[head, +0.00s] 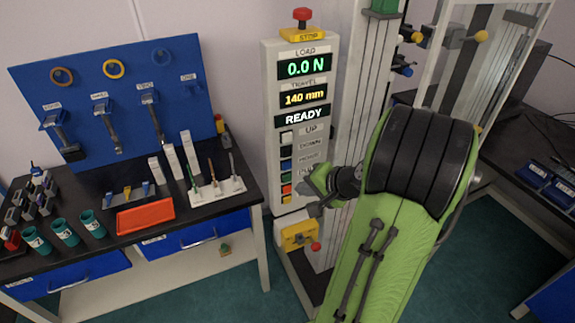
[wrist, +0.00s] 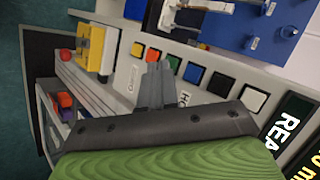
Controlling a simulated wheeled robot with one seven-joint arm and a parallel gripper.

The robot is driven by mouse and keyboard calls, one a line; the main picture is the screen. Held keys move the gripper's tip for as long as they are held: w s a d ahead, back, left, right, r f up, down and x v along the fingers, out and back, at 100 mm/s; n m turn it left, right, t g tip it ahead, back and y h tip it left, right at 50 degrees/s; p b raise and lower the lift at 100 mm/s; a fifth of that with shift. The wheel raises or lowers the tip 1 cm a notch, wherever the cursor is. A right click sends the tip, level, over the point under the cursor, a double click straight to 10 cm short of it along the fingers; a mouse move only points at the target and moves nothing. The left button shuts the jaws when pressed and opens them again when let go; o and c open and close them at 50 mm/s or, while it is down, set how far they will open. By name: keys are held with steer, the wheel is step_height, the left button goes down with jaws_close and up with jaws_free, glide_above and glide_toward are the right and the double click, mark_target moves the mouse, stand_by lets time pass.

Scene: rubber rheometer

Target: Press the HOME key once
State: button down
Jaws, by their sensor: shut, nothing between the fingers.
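The control panel (head: 270,120) stands upright with a column of coloured keys on its left side. Its display reads 0.0 N, 140 mm and READY. The HOME key (head: 286,165) is the blue one, between the black and green keys; it also shows in the wrist view (wrist: 194,73), with its label partly hidden by my gripper. My gripper (wrist: 158,70) is shut and empty. In the wrist view its fingertips are beside the orange and green keys, to the left of the blue key. I cannot tell whether they touch the panel.
The white key (wrist: 254,99) and black key (wrist: 222,84) lie on one side of HOME, the green key (wrist: 172,62) on the other. A red STOP button (head: 302,15) tops the panel. A yellow box (head: 299,235) sits below. A tool bench (head: 120,190) stands left.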

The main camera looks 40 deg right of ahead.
mark_target(287, 166)
steer(key=shift+w+d+p, duration=0.2)
steer(key=shift+w+d, duration=0.05)
steer(key=shift+w, duration=0.6)
steer(key=shift+w+d+p, duration=0.15)
steer(key=shift+w+d, duration=0.05)
steer(key=shift+w, duration=0.6)
steer(key=shift+w+d+p, duration=0.2)
steer(key=shift+w+d, duration=0.05)
steer(key=shift+w, duration=0.6)
steer(key=shift+w+d, duration=0.1)
steer(key=shift+w, duration=0.3)
